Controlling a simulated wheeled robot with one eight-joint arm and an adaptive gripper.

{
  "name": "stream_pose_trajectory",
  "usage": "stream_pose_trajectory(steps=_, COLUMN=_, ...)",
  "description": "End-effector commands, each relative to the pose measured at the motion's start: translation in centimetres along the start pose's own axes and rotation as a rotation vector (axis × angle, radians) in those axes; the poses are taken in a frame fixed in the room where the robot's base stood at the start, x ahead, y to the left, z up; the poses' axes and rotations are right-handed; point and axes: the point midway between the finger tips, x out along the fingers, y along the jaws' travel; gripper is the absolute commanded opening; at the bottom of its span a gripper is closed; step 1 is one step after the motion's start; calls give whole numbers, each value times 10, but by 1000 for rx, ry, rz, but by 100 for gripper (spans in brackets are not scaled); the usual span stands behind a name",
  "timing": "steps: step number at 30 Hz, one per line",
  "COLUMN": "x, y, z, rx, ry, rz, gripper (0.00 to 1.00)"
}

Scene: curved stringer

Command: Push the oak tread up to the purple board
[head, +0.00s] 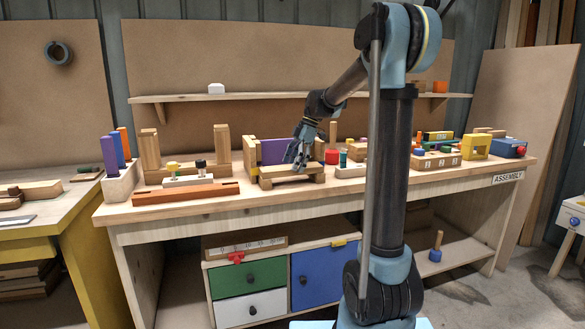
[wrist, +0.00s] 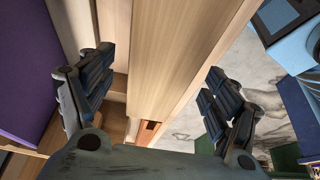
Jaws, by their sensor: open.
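The purple board (head: 274,151) stands upright in a light wooden frame on the workbench. It also shows at the left edge of the wrist view (wrist: 30,65). The oak tread (head: 283,171) is a pale flat plank at the front of that frame. In the wrist view the tread (wrist: 178,50) runs between the spread fingers, with a gap between it and the purple board. My gripper (head: 296,160) is open and points down over the tread, one finger on the purple board's side and one on the other. I cannot tell whether either finger touches it.
A red-brown beam (head: 186,194) lies at the bench's front left. A wooden stand with two posts (head: 184,160) is behind it. A red cylinder (head: 332,157) and a pale holder (head: 350,171) stand to the right. Toolboxes and coloured blocks fill the right end.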

Motion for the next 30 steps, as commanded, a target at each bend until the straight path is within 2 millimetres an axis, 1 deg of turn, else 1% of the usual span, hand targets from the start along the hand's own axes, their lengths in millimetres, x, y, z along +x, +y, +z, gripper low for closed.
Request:
stream_pose_trajectory(steps=4, x=8, y=0, z=0, rx=0, ry=0, rz=0, gripper=82)
stream_pose_trajectory(steps=13, x=9, y=0, z=0, rx=0, ry=0, rz=0, gripper=82)
stream_pose_trajectory(steps=14, x=9, y=0, z=0, rx=0, ry=0, rz=0, gripper=75)
stream_pose_trajectory(steps=15, x=9, y=0, z=0, rx=0, ry=0, rz=0, gripper=66)
stream_pose_trajectory(steps=17, x=9, y=0, z=0, rx=0, ry=0, rz=0, gripper=52)
stream_pose_trajectory(steps=18, x=9, y=0, z=0, rx=0, ry=0, rz=0, gripper=43)
stream_pose_trajectory(steps=20, x=9, y=0, z=0, rx=0, ry=0, rz=0, gripper=30)
stream_pose_trajectory(steps=21, x=9, y=0, z=0, rx=0, ry=0, rz=0, gripper=24)
stream_pose_trajectory(steps=26, x=9, y=1, z=0, rx=0, ry=0, rz=0, gripper=24)
stream_pose_trajectory(steps=30, x=9, y=6, z=0, rx=0, ry=0, rz=1, gripper=24)
